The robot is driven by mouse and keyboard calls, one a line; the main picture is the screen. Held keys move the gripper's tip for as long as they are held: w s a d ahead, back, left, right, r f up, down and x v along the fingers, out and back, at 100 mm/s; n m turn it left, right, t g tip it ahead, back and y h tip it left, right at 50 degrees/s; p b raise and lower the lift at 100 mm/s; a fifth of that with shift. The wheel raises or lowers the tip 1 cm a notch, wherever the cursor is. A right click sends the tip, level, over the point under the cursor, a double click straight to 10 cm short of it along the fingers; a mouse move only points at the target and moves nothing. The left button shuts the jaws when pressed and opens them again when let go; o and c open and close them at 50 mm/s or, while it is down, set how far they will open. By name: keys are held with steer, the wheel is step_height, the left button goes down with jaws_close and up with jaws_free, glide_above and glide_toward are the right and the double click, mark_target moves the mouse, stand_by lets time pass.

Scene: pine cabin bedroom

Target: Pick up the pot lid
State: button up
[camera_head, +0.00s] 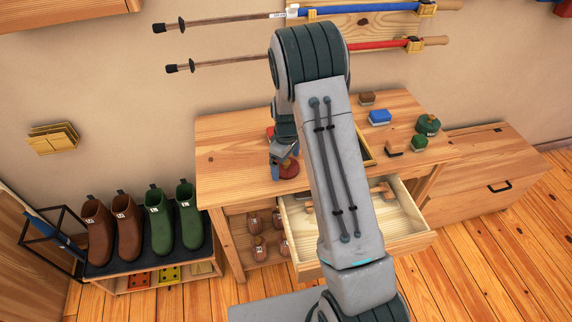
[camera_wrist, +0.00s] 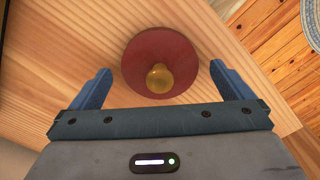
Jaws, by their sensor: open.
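The pot lid is a round dark red disc (camera_wrist: 140,50) with a yellowish knob (camera_wrist: 159,78) at its middle, lying on the wooden bench top. In the wrist view it lies between and slightly beyond the two blue fingertips. My gripper (camera_wrist: 160,82) is open above the lid, with a gap on each side and nothing held. In the head view the red lid (camera_head: 288,170) shows partly beneath my gripper (camera_head: 281,168) on the left part of the workbench. My arm hides part of the bench.
The wooden workbench (camera_head: 225,150) has an open drawer (camera_head: 405,235) at its front. Boots (camera_head: 160,220) stand on a low rack at left. Poles hang on the wall.

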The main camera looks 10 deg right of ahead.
steer(key=shift+f, duration=0.1)
steer(key=c, duration=1)
